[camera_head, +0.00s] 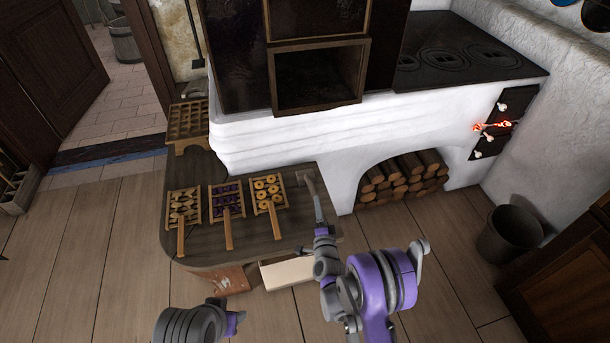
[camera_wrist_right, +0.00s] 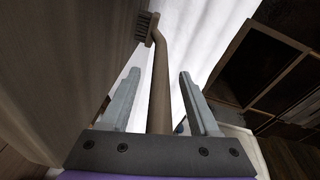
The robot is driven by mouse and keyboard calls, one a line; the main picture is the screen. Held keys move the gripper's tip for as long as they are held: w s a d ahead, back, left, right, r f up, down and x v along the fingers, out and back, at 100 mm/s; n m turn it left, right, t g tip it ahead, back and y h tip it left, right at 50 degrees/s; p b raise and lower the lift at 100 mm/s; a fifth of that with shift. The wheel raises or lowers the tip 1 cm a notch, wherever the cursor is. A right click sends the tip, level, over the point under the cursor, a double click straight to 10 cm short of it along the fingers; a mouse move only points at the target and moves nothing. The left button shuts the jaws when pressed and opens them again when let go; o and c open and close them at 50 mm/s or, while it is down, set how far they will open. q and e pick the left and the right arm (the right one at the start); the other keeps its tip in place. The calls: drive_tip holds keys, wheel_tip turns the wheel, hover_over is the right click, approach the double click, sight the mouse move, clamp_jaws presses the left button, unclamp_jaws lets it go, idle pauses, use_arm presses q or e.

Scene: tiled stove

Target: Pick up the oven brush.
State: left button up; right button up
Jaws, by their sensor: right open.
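The oven brush (camera_head: 305,179) lies at the right edge of the dark wooden bench beside the white stove, its head pointing away from me. In the right wrist view the brush (camera_wrist_right: 159,75) shows a dark bristle head at the top and a brown handle running down between my fingers. My right gripper (camera_head: 320,224) is over the near part of the handle. In the wrist view my right gripper (camera_wrist_right: 158,100) is open, with a gap on each side of the handle. The handle's near end is hidden by the gripper.
Several wooden trays with handles lie left of the brush, the closest holding ring-shaped pastries (camera_head: 268,193). The bench's bare top (camera_head: 200,252) shows in front. Firewood (camera_head: 402,180) fills the stove's arch. A bucket (camera_head: 510,235) stands at right. A glowing poker (camera_head: 492,126) is by the stove door.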

drive_tip(key=shift+s+r, duration=0.1)
drive_tip(key=shift+s, duration=0.05)
drive_tip(key=shift+c, duration=0.6)
clamp_jaws()
idle(0.5)
